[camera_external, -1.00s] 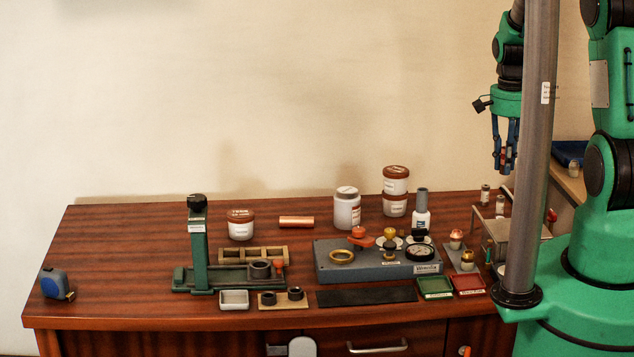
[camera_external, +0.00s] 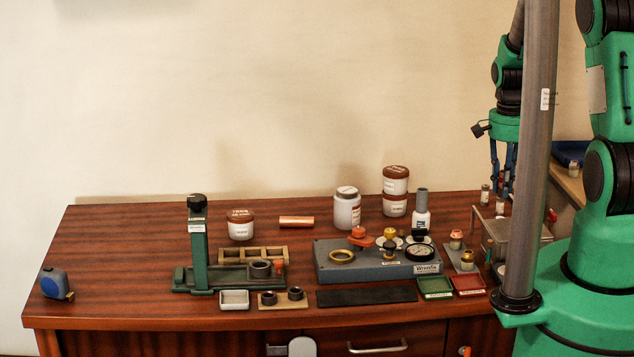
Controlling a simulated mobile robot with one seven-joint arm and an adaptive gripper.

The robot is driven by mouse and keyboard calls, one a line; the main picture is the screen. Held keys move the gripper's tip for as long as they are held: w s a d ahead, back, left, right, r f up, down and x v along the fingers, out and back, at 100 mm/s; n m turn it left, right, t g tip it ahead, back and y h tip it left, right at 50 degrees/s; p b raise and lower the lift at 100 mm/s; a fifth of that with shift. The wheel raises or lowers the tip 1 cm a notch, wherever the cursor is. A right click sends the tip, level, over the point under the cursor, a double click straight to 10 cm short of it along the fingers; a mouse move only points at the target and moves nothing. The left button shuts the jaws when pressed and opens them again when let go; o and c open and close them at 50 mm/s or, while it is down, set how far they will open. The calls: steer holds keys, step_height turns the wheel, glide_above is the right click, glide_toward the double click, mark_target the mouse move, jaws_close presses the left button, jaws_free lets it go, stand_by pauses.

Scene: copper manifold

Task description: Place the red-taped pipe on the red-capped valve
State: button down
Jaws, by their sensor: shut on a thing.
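My gripper (camera_external: 503,186) is at the right, low over the small metal stand behind the grey column. Its blue fingers are shut on a small piece, which I take for the red-taped pipe; the column and fingers hide most of it. A grey manifold block (camera_external: 330,262) stands on the table at centre right. The red-capped valve (camera_external: 359,234), with an orange-red top, is on it, well to the left of my gripper. A yellow-capped valve (camera_external: 390,233) and a black-capped one (camera_external: 420,236) stand beside it.
A metal stand (camera_external: 510,227) with small pieces is under my gripper. A green tray (camera_external: 435,288) and a red tray (camera_external: 468,285) lie in front.

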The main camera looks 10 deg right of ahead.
steer(key=shift+f, duration=1)
steer(key=shift+f, duration=0.15)
steer(key=shift+f+b, duration=0.6)
steer(key=shift+f, duration=1.1)
steer(key=shift+f, duration=0.2)
steer(key=c, duration=1.6)
jaws_free()
steer(key=shift+o, duration=0.2)
steer(key=shift+r, duration=0.15)
step_height(320, 180, up, 12)
steer(key=p, duration=0.3)
steer(key=shift+r, duration=0.15)
